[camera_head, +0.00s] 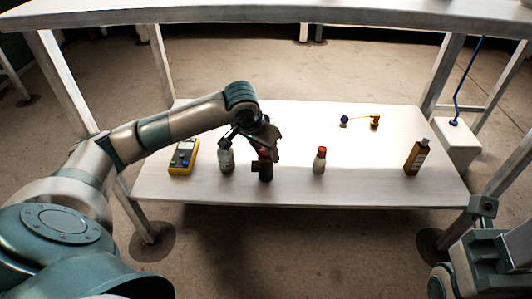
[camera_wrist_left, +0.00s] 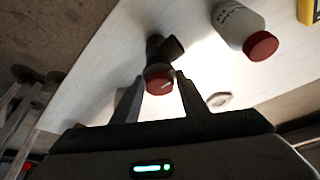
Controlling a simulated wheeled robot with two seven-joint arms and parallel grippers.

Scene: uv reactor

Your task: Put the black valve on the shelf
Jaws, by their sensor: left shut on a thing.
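The black valve (camera_head: 265,170) has a dark body and a red top. It is upright at the front of the low white shelf (camera_head: 350,192), left of the middle. My left gripper (camera_head: 264,146) reaches down over it from above. In the left wrist view the red top of the valve (camera_wrist_left: 158,78) is between the two fingertips (camera_wrist_left: 160,82), and the gripper is shut on it. I cannot tell whether the valve's base touches the shelf. My right gripper is not in view; only part of my right arm shows at lower right.
A grey bottle (camera_head: 226,157) stands close left of the valve, with a yellow meter (camera_head: 184,157) beyond it. A red-capped bottle (camera_head: 319,160) and a brown bottle (camera_head: 417,157) stand to the right. A white upper board (camera_head: 250,14) spans the top.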

